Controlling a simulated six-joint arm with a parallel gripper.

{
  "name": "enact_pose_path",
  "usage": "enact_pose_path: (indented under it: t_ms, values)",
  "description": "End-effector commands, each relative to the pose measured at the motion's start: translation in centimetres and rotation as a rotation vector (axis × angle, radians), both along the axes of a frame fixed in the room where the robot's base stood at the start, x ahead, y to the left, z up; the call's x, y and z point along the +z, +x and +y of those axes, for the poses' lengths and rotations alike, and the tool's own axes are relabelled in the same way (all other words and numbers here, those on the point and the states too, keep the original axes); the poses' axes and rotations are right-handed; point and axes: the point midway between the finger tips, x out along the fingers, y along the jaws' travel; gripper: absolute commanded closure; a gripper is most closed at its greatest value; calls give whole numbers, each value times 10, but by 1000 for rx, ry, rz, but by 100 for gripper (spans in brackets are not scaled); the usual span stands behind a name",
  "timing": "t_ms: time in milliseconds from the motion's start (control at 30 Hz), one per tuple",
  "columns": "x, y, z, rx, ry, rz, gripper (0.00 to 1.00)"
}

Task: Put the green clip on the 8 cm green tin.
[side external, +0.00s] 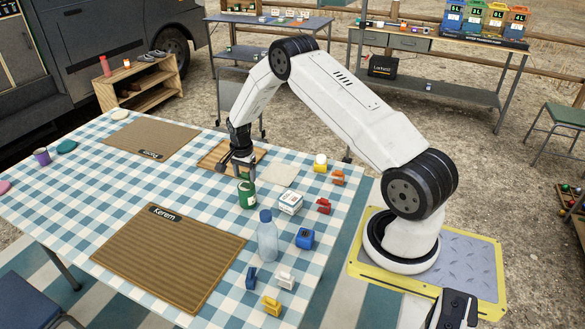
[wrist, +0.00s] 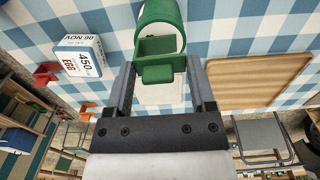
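The green tin (side external: 247,198) stands on the checked table, in front of the wooden board. In the wrist view the tin (wrist: 171,13) shows at the top, green with a pale part. The green clip (wrist: 158,70) sits between my gripper's two fingers (wrist: 160,84), which press close on both its sides. In the wrist view the clip overlaps the near edge of the tin; I cannot tell whether they touch. My gripper (side external: 243,174) is right at the tin's top in the side view, where the clip is hard to make out.
A white labelled box (side external: 290,201), a clear bottle (side external: 267,237) and a blue item (side external: 305,238) stand close by on the right. The wooden board (side external: 216,158) is behind; a brown mat (side external: 170,258) lies in front.

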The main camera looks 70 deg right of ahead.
Motion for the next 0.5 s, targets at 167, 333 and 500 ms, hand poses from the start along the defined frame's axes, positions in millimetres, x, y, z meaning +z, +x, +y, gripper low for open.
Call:
enact_pose_path:
  t_ms: [167, 333, 500]
  values:
    - [0, 0, 0, 0, 0, 0, 0]
    - [1, 0, 0, 0, 0, 0, 0]
    - [5, 0, 0, 0, 0, -1, 0]
